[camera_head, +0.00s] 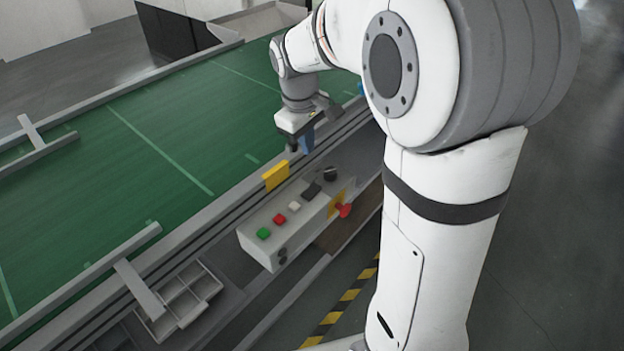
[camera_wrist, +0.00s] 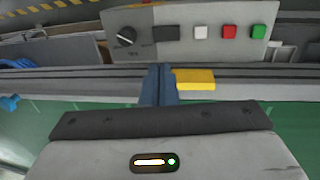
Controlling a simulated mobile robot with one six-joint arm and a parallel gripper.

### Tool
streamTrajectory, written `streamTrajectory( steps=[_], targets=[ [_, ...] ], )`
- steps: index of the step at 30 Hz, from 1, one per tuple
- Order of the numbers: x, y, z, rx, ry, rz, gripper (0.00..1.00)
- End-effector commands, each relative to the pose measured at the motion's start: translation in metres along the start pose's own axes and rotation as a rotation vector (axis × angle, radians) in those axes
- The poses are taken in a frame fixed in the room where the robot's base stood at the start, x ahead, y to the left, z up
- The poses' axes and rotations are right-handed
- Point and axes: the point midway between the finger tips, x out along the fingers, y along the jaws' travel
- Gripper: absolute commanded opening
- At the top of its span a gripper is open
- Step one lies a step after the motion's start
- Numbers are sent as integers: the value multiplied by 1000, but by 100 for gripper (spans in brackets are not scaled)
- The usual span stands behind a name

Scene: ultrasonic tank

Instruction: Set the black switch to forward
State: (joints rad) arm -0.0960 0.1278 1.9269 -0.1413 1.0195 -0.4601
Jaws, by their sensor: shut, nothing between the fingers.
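The black switch (camera_head: 330,173) is a round rotary knob at the far end of the grey control box (camera_head: 262,217). In the wrist view the switch (camera_wrist: 126,36) sits at the upper left of the box face, and a pale mark on it points up and to the side. My gripper (camera_head: 307,146) hangs above the conveyor's edge rail, apart from the switch. In the wrist view my gripper (camera_wrist: 158,70) shows its blue fingers pressed together, with nothing between them. The switch lies ahead and to the left of the fingertips there.
A black square (camera_head: 311,190), a white button (camera_head: 294,207), a red button (camera_head: 279,219) and a green button (camera_head: 263,233) line the box. A red mushroom button (camera_head: 344,210) juts from its side. A yellow block (camera_head: 276,175) stands on the rail beside the green conveyor (camera_head: 150,130).

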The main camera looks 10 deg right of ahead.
Motion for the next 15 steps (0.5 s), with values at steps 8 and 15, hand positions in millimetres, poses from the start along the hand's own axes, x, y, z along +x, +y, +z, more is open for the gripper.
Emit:
streamTrajectory(
  steps=[8,15],
  targets=[
    [56,-1,1,-1,-7,-3,0],
    [102,-1,1,1,-5,-3,0]
  ],
)
